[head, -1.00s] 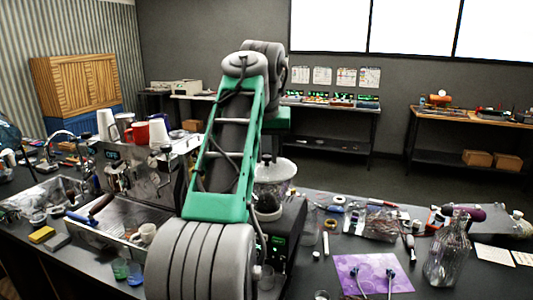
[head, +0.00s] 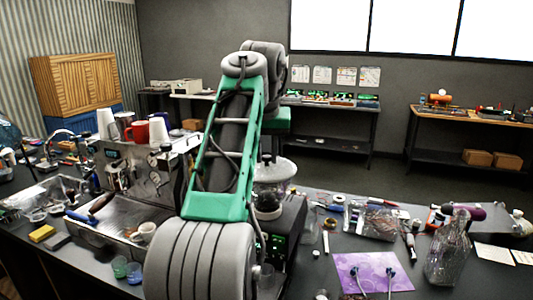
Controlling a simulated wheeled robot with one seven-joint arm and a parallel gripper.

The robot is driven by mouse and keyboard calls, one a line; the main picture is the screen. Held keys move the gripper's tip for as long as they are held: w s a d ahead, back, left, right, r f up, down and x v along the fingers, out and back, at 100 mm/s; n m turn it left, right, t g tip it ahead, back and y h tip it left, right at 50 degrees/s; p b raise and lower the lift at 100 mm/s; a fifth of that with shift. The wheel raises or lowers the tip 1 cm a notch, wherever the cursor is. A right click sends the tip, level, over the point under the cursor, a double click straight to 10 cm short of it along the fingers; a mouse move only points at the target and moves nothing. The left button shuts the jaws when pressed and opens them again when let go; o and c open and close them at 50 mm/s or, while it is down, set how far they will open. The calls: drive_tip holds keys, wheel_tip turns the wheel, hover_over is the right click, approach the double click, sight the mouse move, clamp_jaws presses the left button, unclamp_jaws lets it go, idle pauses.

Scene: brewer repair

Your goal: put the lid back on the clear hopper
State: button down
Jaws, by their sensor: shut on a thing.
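The clear hopper (head: 271,190) stands on the dark grinder (head: 285,228), just right of my green arm link, which hides its left side. Dark contents show low in it. A clear, wide, round piece that looks like the lid (head: 281,169) is at the hopper's top, with a small knob at its middle. I cannot tell whether it rests fully on the rim or sits slightly above it. My gripper is hidden behind my own arm, so its fingers and its hold cannot be seen.
An espresso machine (head: 150,172) with cups on top stands left of my arm. Some bare counter lies around the mat.

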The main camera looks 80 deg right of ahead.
drive_tip(key=c, duration=0.6)
unclamp_jaws()
drive_tip(key=shift+c, duration=0.2)
wheel_tip(320, 180, up, 5)
drive_tip(key=p, duration=0.4)
drive_tip(key=shift+f+p, duration=0.1)
drive_tip(key=shift+p, duration=0.3)
drive_tip(key=shift+r, duration=1.1)
drive_tip(key=shift+c, duration=0.2)
clamp_jaws()
